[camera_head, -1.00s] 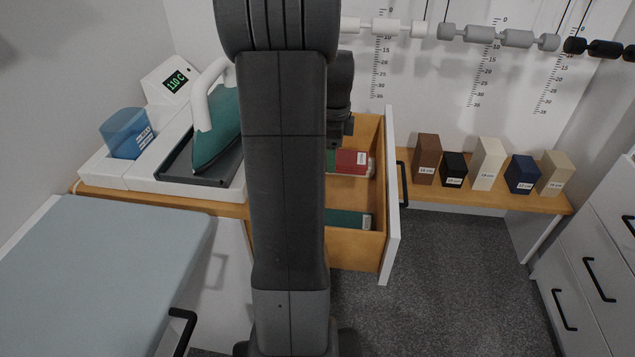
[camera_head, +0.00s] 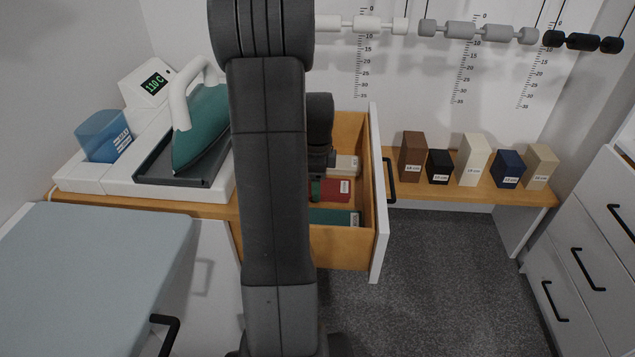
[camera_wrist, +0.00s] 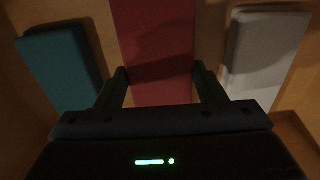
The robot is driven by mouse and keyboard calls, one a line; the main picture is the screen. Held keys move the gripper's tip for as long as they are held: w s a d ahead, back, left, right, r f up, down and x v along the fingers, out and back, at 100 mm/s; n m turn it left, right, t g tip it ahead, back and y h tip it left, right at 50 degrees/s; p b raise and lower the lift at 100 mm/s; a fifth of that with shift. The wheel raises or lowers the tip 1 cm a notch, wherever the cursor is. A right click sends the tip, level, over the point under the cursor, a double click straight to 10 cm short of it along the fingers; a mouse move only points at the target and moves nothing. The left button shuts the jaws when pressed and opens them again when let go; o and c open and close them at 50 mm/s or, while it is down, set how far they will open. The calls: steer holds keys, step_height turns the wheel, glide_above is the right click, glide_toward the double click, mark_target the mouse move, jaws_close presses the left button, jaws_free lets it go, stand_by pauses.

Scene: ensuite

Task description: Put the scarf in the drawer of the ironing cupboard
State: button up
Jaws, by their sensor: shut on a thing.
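The drawer (camera_head: 378,210) of the ironing cupboard stands pulled open, with a white front and wooden walls. My gripper (camera_wrist: 160,78) is inside the drawer, its fingers on either side of a red, flat, labelled piece (camera_wrist: 155,35), apparently the folded scarf. In the head view the red piece (camera_head: 336,190) lies low in the drawer, partly hidden by my arm. I cannot tell whether it touches the drawer floor. A dark green piece (camera_head: 338,217) lies on its near side and a whitish piece (camera_head: 347,165) on its far side.
The iron (camera_head: 198,130) stands on its dark rest left of the drawer, beside a blue water tank (camera_head: 103,137). A blue-grey ironing board (camera_head: 95,270) is at the lower left. Several labelled blocks (camera_head: 472,160) stand on the shelf at the right.

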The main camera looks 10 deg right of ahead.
steer(key=shift+f, duration=0.15)
steer(key=o, duration=1)
step_height(320, 180, up, 12)
steer(key=shift+r+p, duration=0.2)
steer(key=shift+p, duration=1)
